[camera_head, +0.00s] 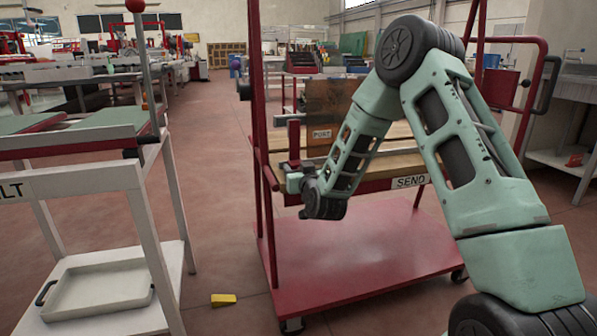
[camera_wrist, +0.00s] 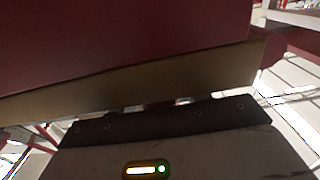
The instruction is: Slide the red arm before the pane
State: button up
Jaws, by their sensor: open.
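The red arm (camera_head: 294,142) looks like the short red upright piece at the left end of the trolley's wooden shelf. The pane (camera_head: 331,108) is a brownish sheet with a white label, standing upright on the shelf just right of the red arm. My gripper (camera_head: 290,170) is open at the shelf's front left, just below the red arm. Its fingertips are small and partly hidden, so I cannot tell whether they touch the red arm. In the wrist view a dark red surface (camera_wrist: 120,40) fills the top, very close, with a tan edge below it.
The red trolley (camera_head: 360,258) has a wooden shelf with a SEND label (camera_head: 411,182) and a low red deck. A white cart (camera_head: 158,255) with a tray (camera_head: 98,290) stands at left. A yellow block (camera_head: 223,300) lies on the floor.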

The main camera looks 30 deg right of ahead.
grip_shut()
jog(key=s+d, duration=0.1)
jog(key=d, duration=0.4)
jog(key=s+d, duration=0.2)
jog(key=d, duration=0.3)
jog(key=s+d, duration=0.1)
jog(key=d, duration=0.5)
jog(key=shift+s, duration=0.3)
grip_release()
jog(key=shift+s, duration=0.1)
